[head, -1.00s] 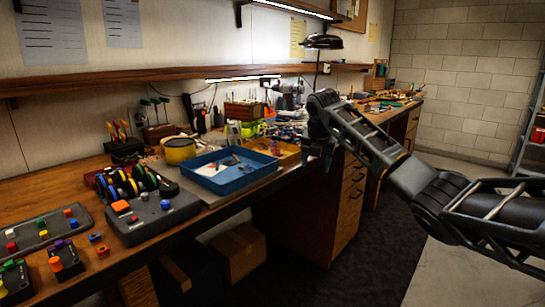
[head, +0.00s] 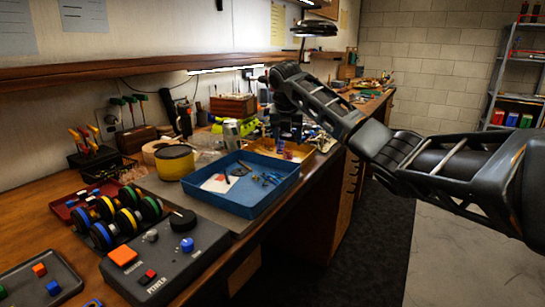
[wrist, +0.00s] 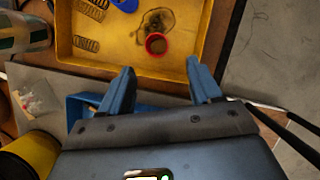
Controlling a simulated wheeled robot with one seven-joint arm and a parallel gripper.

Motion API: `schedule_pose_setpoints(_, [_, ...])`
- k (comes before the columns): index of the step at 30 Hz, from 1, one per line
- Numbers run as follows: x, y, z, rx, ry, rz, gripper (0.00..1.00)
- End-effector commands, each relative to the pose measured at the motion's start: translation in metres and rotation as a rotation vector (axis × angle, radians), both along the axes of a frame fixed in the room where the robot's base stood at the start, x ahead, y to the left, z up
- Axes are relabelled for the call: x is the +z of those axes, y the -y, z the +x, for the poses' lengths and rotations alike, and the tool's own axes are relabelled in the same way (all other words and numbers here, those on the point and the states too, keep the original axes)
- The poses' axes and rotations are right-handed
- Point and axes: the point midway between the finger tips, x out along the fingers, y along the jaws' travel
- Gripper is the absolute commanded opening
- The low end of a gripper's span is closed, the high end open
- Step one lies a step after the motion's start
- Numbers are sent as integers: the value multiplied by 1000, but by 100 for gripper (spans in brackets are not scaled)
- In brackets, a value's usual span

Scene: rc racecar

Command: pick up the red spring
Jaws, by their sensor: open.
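In the wrist view, a red round thing (wrist: 150,40) with a brown middle lies in the yellow tray (wrist: 112,60). It may be the red spring seen end on; I cannot tell for sure. My gripper (wrist: 160,68) is open and empty, with its two blue-grey fingers pointing toward the tray. The red thing shows just beyond the fingertips, roughly between them, and apart from them. In the head view, my gripper (head: 288,138) hangs over the yellow tray (head: 312,152) behind the blue tray; small red and purple bits below it are too small to name.
Dark coil springs (wrist: 88,43) and a blue thing (wrist: 125,4) share the yellow tray. The blue tray (head: 232,200) with small parts stands beside it. A yellow tin (head: 175,163), a control box (head: 160,255) and colored wheels (head: 120,220) stand on the bench (head: 40,240).

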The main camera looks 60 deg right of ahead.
Motion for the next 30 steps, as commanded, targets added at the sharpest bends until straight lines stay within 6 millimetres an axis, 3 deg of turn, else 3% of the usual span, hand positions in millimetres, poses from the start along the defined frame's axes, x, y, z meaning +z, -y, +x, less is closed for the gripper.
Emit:
schedule_pose_setpoints(11, [-26, 11, 3, -1, -1, 1, 63])
schedule_pose_setpoints(21, [-66, 27, 8, 0, -2, 0, 63])
schedule_pose_setpoints(30, [-72, 30, 9, 1, -1, 0, 63])
